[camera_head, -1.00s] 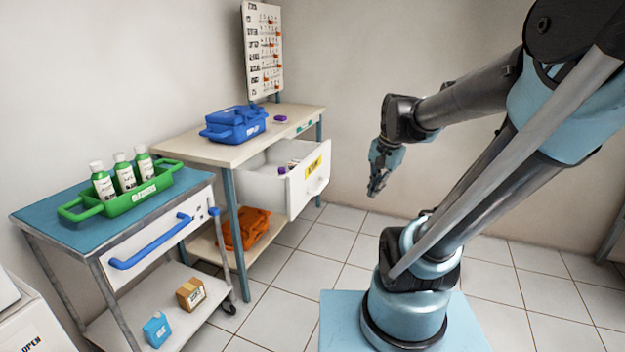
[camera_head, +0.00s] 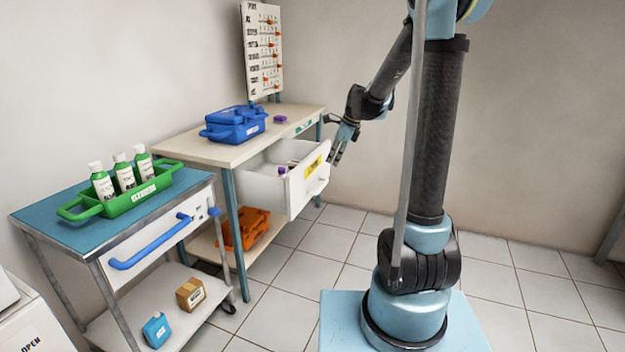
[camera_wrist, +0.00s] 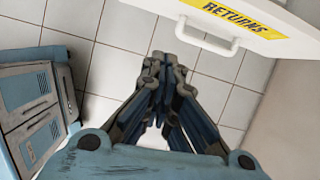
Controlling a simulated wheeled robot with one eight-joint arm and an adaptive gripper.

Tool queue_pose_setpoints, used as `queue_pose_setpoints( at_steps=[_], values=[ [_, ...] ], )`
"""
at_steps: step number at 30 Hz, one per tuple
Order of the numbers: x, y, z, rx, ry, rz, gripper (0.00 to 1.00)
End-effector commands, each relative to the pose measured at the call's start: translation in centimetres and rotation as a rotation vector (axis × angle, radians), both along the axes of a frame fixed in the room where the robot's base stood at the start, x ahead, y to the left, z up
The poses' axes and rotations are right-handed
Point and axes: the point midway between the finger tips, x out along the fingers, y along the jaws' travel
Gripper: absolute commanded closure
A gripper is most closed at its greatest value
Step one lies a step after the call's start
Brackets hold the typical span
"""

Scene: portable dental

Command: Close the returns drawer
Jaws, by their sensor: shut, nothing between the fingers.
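The returns drawer (camera_head: 293,188) is pulled out from under the table, with a yellow label on its white front. In the wrist view its front (camera_wrist: 283,22) reads "RETURNS" and carries a white handle (camera_wrist: 207,38). A purple-capped item lies inside the drawer in the head view. My gripper (camera_head: 335,162) is shut and empty, just to the right of the drawer front. In the wrist view my gripper (camera_wrist: 166,62) is in front of the handle, a little to its left and below, and does not appear to touch it.
The table (camera_head: 205,151) bears a blue case (camera_head: 234,124) and a purple item (camera_head: 280,119). An orange case (camera_head: 246,229) sits on its lower shelf. A cart (camera_head: 88,231) with a green bottle tray (camera_head: 118,203) stands at left. The tiled floor before the drawer is clear.

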Motion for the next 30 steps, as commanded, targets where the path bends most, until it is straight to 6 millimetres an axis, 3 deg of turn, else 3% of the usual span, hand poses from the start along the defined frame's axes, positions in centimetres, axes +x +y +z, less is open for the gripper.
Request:
queue_pose_setpoints(
  at_steps=[4, 11, 30],
  values=[
    [1.4, 0.9, -0.7, 0.022, 0.028, -0.062, 1.0],
    [1.8, 1.5, -1.9, 0.028, 0.036, -0.081, 1.0],
    [2.9, 4.6, -10.2, 0.027, 0.035, -0.079, 1.0]
  ],
)
